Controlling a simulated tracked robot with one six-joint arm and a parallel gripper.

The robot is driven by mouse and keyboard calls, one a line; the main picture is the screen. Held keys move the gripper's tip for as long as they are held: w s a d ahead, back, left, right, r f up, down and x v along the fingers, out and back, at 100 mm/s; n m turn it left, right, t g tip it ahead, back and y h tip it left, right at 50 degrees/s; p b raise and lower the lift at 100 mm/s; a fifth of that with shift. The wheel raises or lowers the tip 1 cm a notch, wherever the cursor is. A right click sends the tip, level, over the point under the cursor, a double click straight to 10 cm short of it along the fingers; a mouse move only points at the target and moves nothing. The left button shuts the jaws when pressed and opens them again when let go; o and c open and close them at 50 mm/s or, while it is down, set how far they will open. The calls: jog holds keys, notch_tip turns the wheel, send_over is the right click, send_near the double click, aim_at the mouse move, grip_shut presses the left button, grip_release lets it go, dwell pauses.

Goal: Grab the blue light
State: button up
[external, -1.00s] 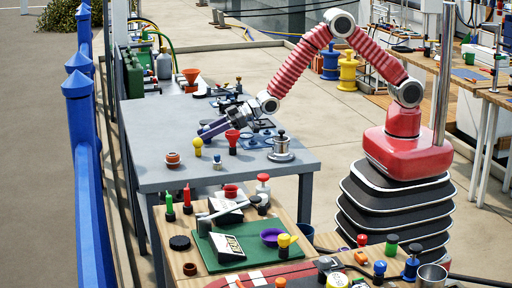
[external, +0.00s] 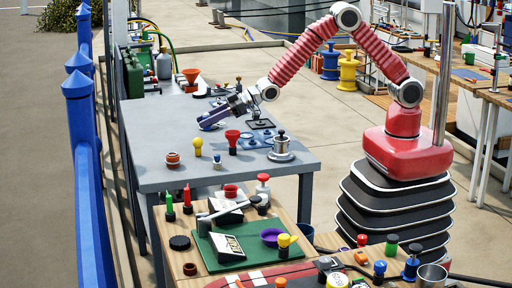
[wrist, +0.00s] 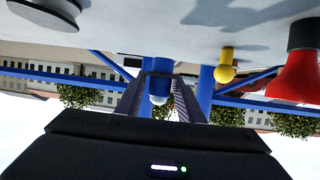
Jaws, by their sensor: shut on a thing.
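My gripper (external: 208,121) is shut on the blue light, above the grey table (external: 150,180) in the external view. In the wrist view, the blue light (wrist: 158,66), with a whitish round end, sits between the two fingers of my gripper (wrist: 158,92). The wrist picture looks upside down, with the tabletop above. In the external view the light is mostly hidden by the fingers and too small to make out well.
A yellow light (external: 198,145) and a red funnel-shaped piece (external: 232,139) stand near my gripper. A brown pot (external: 172,160) and a small white-and-blue piece (external: 217,162) stand toward the front.

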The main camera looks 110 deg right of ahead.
notch_tip(320, 180, up, 5)
